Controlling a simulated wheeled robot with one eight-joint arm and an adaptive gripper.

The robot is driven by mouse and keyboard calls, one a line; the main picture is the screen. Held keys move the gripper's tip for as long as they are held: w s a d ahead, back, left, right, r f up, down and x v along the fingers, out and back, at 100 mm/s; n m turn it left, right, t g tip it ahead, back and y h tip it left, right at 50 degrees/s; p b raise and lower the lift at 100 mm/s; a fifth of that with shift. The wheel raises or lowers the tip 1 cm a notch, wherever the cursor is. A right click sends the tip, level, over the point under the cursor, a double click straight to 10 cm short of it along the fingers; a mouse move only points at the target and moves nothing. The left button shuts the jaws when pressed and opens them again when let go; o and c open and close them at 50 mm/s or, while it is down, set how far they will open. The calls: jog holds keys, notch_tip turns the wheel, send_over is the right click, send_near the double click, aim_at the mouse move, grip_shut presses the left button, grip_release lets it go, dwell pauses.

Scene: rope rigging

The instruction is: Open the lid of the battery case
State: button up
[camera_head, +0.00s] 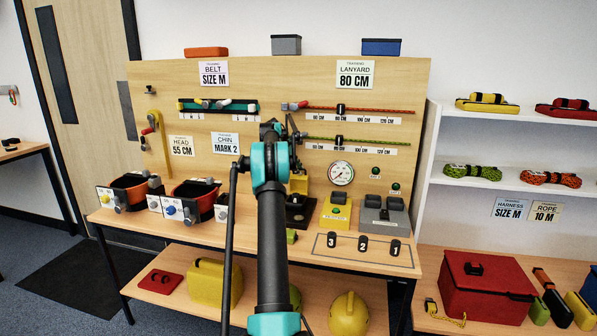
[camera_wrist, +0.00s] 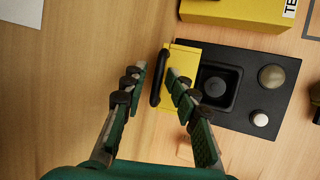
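The battery case seems to be the black base (camera_wrist: 238,118) with a yellow panel (camera_wrist: 182,62) at its left edge in the wrist view. The panel looks raised and carries a black handle (camera_wrist: 156,88). A dark square recess (camera_wrist: 218,84) in the base is uncovered. In the head view the yellow panel (camera_head: 299,184) stands upright above the black base (camera_head: 299,216), partly hidden by my arm. My gripper (camera_wrist: 157,72) is open. The handle lies between its fingertips in the picture, with gaps visible; the right finger overlaps the panel. Contact cannot be told.
A yellow block (camera_head: 336,212) and a grey unit (camera_head: 383,215) stand to the right on the bench. Bare wood (camera_wrist: 60,110) lies left of the case.

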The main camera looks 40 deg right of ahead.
jog(key=v, duration=1.1)
jog(key=shift+r, duration=0.25)
jog(key=shift+w+a, duration=0.1)
jog(key=shift+a, duration=0.1)
